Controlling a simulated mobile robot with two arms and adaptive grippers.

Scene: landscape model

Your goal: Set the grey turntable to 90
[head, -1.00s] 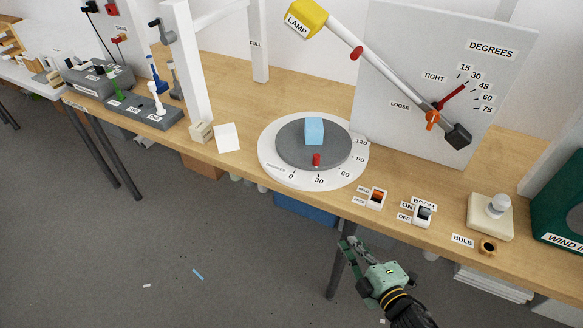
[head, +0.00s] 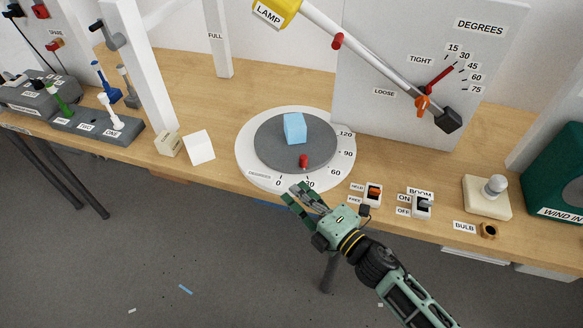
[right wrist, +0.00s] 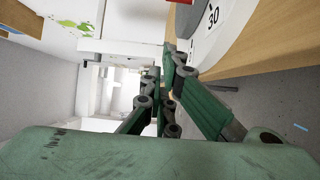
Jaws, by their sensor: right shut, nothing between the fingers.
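The grey turntable (head: 270,150) lies on a white dial plate (head: 245,160) marked from 0 to 120. A light blue cube (head: 295,128) sits on it, and a red peg (head: 303,161) stands near its front edge, close to the 30 mark. My right gripper (head: 297,192) is shut and empty at the dial's front edge, just in front of the peg and apart from it. Its fingers partly hide the 30 label in the head view. The dial's 30 label (right wrist: 213,17) shows in the right wrist view. My left gripper is not in view.
A clamp switch (head: 373,193) and a boom switch (head: 421,206) stand to the right along the table's front edge. A lamp arm (head: 375,58) hangs before a grey degrees board (head: 385,25) behind.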

